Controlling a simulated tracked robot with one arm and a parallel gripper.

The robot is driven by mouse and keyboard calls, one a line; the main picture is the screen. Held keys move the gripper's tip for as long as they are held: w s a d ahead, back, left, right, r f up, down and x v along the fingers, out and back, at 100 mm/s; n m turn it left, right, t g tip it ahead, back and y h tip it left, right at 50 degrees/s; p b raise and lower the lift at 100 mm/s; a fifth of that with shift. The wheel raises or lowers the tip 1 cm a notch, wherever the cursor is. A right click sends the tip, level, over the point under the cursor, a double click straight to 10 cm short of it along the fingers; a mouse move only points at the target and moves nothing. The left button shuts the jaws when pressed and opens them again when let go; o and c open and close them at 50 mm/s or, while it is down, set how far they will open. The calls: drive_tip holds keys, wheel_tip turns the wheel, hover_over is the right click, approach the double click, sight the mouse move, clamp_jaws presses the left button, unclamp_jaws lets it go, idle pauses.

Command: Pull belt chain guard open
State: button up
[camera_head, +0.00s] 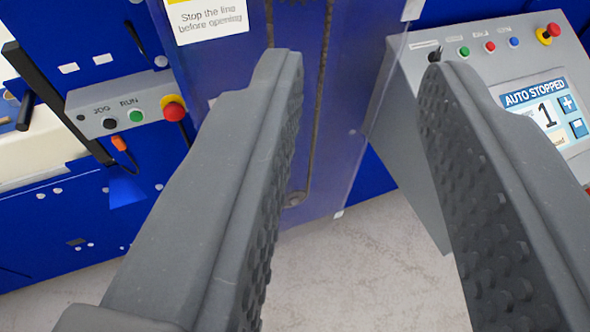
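The belt chain guard (345,140) is a tall, see-through bluish panel in the middle of the view, with a dark chain visible behind it. A white label (212,20) near its top left reads "Stop the line before opening". My gripper (352,62) is open, with its two grey studded fingers spread wide and nothing between them. The fingers overlap the guard in the picture; I cannot tell whether either touches it. The left finger covers part of the guard's left side. No handle on the guard is clearly visible.
A grey control panel (455,75) at right carries buttons and a screen (540,108) reading "AUTO STOPPED". A jog/run button box (95,108) with a red stop button (174,108) is at left on the blue machine (40,235). Pale floor (350,270) lies below.

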drive_tip(key=w+d+f+n+t+y+p, duration=0.1)
drive_tip(key=w+d+f+n, duration=0.2)
drive_tip(key=w+f, duration=0.7)
drive_tip(key=w+d+f+n+p, duration=0.1)
drive_tip(key=w+d+f+n, duration=0.1)
drive_tip(key=w+f, duration=0.75)
drive_tip(key=s+a+f+n+g+y+p, duration=0.1)
drive_tip(key=s+a+f+y, duration=0.25)
drive_tip(key=f, duration=0.45)
drive_tip(key=s+a+f+n+g+y+p, duration=0.1)
drive_tip(key=s+a+f+y, duration=0.25)
drive_tip(key=f, duration=0.45)
drive_tip(key=s+a+f+y+p, duration=0.15)
drive_tip(key=f+y, duration=0.25)
drive_tip(key=f, duration=0.4)
drive_tip(key=x, duration=1.2)
drive_tip(key=shift+a+f, duration=0.2)
drive_tip(key=shift+a, duration=0.3)
drive_tip(key=shift+s, duration=0.1)
clamp_jaws()
